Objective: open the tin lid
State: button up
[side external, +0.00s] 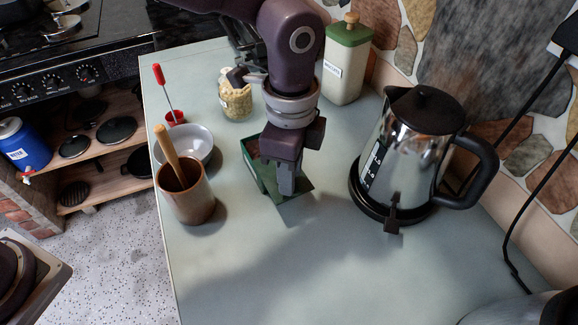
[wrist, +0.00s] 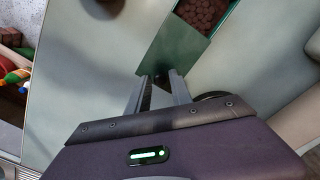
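The green tin (side external: 259,174) stands on the counter, partly hidden behind my gripper in the side view. In the wrist view its open part shows brown round contents (wrist: 203,13) at the top. The flat green lid (wrist: 178,42) extends from the tin toward my fingers, and its corner shows in the side view (side external: 304,186). My gripper (side external: 287,190) points down over the lid side of the tin. In the wrist view its two fingers (wrist: 161,78) are apart with a gap between them, the tips at the lid's near end. I cannot tell whether they touch it.
A kettle (side external: 412,145) stands to the right and a brown cup (side external: 187,199) with a wooden handle to the left. A grey bowl (side external: 198,141), a jar (side external: 236,101) and a green-topped canister (side external: 345,70) stand behind. The front counter (side external: 290,270) is clear.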

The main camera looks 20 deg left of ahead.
jog(key=shift+o, duration=0.7)
notch_tip(320, 180, up, 7)
jog(key=shift+r, duration=0.1)
jog(key=s+a+r+n+t, duration=0.4)
jog(key=a+r+n, duration=0.55)
jog(key=a, duration=0.75)
jog(key=s+a+f+n+t, duration=0.1)
jog(key=s+a+n, duration=0.6)
jog(key=s, duration=0.8)
jog(key=a, duration=0.3)
jog(key=shift+s+a+f+n+t, duration=0.15)
jog(key=shift+a+n+t, duration=0.15)
jog(key=shift+a+n, duration=0.1)
